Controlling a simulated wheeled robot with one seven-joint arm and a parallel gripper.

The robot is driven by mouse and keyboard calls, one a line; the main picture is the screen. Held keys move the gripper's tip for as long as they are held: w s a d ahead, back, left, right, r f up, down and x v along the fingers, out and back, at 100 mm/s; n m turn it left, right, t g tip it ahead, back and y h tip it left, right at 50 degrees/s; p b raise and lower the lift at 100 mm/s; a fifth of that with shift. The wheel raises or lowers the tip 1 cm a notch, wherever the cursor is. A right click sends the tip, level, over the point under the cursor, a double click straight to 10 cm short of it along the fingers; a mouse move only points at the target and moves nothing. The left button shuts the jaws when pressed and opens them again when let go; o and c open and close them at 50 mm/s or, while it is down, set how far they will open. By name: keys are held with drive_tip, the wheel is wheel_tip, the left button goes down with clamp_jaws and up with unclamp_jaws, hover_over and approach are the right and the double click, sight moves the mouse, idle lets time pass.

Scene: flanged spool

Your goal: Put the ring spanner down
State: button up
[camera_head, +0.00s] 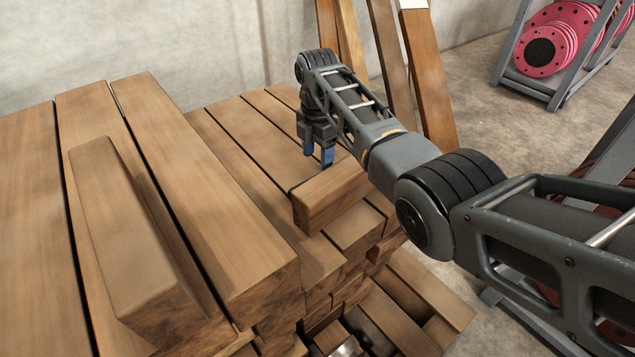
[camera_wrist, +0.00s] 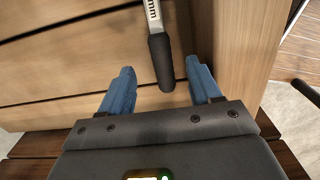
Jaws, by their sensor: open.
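The ring spanner (camera_wrist: 161,60) shows in the wrist view as a black grip with a silver shank bearing dark marks. Its far end runs out of the top of the picture, so I see no ring. It appears to lie on the wooden beams, though I cannot tell its exact contact. My gripper (camera_head: 319,158) is open above the beam stack, with blue fingers pointing down. In the wrist view my gripper (camera_wrist: 160,88) has its fingers apart on either side of the grip's end, touching neither side. In the head view the spanner cannot be made out.
A short raised beam (camera_head: 330,195) lies close beside my gripper and shows as a wall at right in the wrist view (camera_wrist: 245,50). Another loose beam (camera_head: 120,220) lies on the stack at left. Upright planks (camera_head: 385,60) lean at the back. Pink spools (camera_head: 550,40) stand in a rack.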

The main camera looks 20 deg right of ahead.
wheel_tip(320, 180, down, 6)
drive_tip(key=shift+f+b, duration=0.15)
drive_tip(key=shift+b, duration=0.75)
clamp_jaws()
